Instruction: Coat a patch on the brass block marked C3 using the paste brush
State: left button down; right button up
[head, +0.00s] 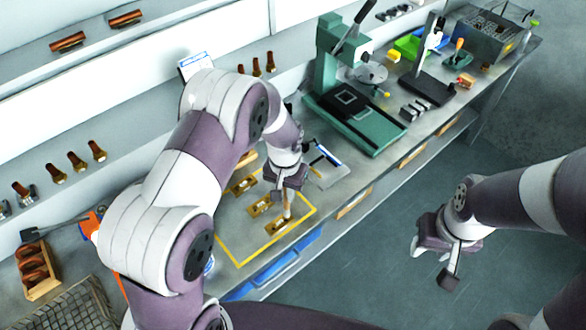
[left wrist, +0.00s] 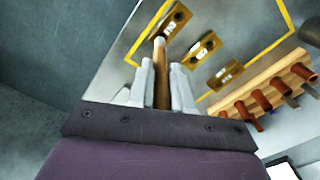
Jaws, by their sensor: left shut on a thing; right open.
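Three brass blocks lie in a row inside the yellow outline (head: 238,262) on the bench: a front one (head: 279,226), a middle one (head: 260,208) and a back one (head: 243,185). They also show in the left wrist view as the nearest to the brush (left wrist: 176,18), the middle (left wrist: 204,47) and the farthest (left wrist: 226,73). Their marks are too small to read surely. My left gripper (head: 286,184) is shut on the brush (left wrist: 160,58), whose pale tip points down by the front block. Contact cannot be told. My right gripper (head: 440,248) is open and empty over the floor.
A wooden rack (left wrist: 262,96) with several handled tools stands beside the blocks. A wooden box (head: 38,272) and wire basket (head: 62,305) are at left. Blue bins (head: 283,262) hang below the front edge.

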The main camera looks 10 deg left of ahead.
pick_arm(q)
jog(key=shift+f+p, duration=0.2)
jog(key=shift+p, duration=0.25)
notch_tip(320, 180, up, 5)
jog(key=p, duration=0.3)
jog(key=shift+f, duration=0.15)
notch_tip(320, 180, up, 2)
jog(key=shift+w+p, duration=0.1)
jog(key=shift+p, duration=0.7)
jog(key=shift+r, duration=0.2)
